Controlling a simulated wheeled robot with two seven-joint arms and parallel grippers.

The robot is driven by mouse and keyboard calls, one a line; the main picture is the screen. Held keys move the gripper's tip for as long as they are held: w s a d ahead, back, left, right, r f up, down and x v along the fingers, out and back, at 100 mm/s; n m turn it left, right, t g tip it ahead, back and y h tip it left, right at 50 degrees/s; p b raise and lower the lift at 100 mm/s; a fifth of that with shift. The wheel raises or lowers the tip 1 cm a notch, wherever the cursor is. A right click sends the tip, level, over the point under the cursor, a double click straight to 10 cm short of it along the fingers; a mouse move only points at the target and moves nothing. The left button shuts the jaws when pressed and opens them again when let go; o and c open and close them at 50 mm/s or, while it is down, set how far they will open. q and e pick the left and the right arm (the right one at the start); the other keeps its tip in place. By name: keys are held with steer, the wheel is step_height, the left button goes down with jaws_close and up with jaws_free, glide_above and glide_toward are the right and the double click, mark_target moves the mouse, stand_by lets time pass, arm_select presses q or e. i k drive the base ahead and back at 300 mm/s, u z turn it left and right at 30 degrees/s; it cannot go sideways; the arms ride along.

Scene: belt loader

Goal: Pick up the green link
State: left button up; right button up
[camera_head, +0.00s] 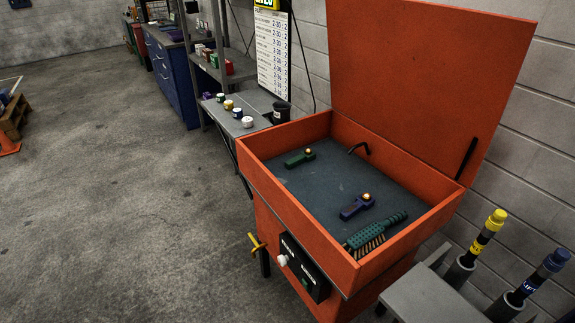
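The green link (300,158) lies on the dark grey floor of an open orange parts washer (289,214), towards its far left side. It has a small gold-coloured knob on top. A similar dark blue link (356,207) lies nearer, right of the middle of the basin, also with a gold-coloured knob. Neither of my grippers shows in the head view, and nothing touches the green link.
A green-handled brush (376,232) lies in the basin's near right corner. The raised lid (425,80) rises behind. Yellow and blue-topped tools (484,235) stand at right. The concrete floor (110,200) at left is clear.

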mark_target(297, 161)
steer(key=u, duration=0.35)
steer(key=k, duration=0.45)
steer(key=u, duration=1.2)
steer(key=i, duration=1.4)
steer(key=z, duration=1.05)
steer(key=i, duration=0.75)
steer(key=z, duration=0.75)
